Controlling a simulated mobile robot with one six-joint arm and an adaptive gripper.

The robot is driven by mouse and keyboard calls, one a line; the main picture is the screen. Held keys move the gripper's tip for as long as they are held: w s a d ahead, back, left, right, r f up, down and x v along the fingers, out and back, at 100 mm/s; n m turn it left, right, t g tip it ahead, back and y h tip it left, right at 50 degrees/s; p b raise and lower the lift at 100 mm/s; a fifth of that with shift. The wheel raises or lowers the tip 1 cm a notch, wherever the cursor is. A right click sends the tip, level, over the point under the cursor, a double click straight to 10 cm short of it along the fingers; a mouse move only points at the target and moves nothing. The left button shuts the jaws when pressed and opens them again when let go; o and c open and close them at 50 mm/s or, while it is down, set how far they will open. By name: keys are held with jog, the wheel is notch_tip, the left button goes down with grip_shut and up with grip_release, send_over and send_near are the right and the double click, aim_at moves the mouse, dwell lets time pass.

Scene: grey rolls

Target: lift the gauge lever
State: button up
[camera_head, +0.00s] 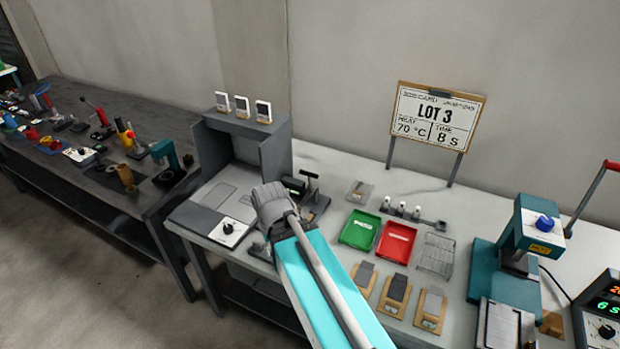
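A small dark device (314,205) with an upright post and a black crossbar stands on the pale bench, just right of my arm's end. It looks like the gauge, and the crossbar (310,175) may be its lever, but this is too small to be sure. A dark block with a small green patch (294,186) sits beside it, partly covered by my arm. My turquoise arm reaches in from the bottom, and its grey wrist ends left of the device. My gripper (262,251) seems to be the dark part below the wrist, mostly hidden; its fingers cannot be made out.
A grey booth (273,160) stands left of the device. Green (360,229) and red (396,243) trays, a wire rack (437,254) and several sample blocks lie to the right. A teal press (528,240) stands at far right. A LOT 3 sign (436,115) stands behind.

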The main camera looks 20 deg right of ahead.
jog(key=n+t+y+p, duration=0.2)
jog(key=n+t+p, duration=0.2)
jog(key=n+p, duration=0.4)
send_near(309, 176)
jog(key=d+r, duration=0.1)
jog(key=r, duration=0.1)
jog(key=shift+s+f, duration=0.1)
jog(key=shift+s, duration=0.2)
jog(key=shift+f, duration=0.15)
jog(key=b+x, duration=1.2)
jog(key=x, duration=0.1)
jog(key=shift+w+f, duration=0.2)
jog(key=shift+w, duration=0.1)
